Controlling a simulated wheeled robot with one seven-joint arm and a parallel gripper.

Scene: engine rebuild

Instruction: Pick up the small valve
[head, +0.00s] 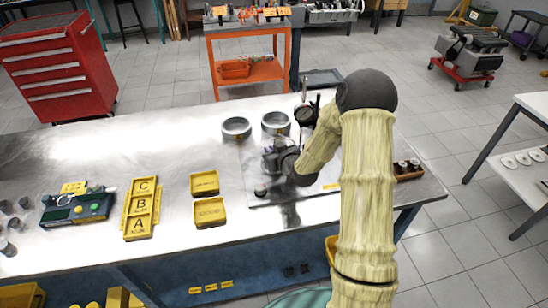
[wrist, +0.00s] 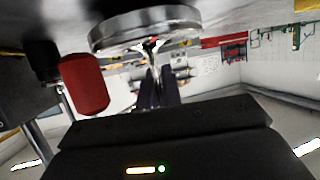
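In the wrist view, the small valve shows as a shiny round metal head (wrist: 146,28) with a thin stem leading down in the picture to my gripper (wrist: 159,78). The two dark fingers are close together on either side of the stem and look shut on it. Whether the head touches the metal surface cannot be told. In the head view, my gripper (head: 271,158) is low over the grey plate on the workbench, and my arm partly hides that area. The valve cannot be made out clearly there.
Two metal rings (head: 236,128) and a dial gauge (head: 306,112) stand behind my gripper. A red cylinder (wrist: 85,83) is close by in the wrist view. Yellow trays (head: 209,212) and the A-B-C tray (head: 141,208) lie left. The bench's back left is clear.

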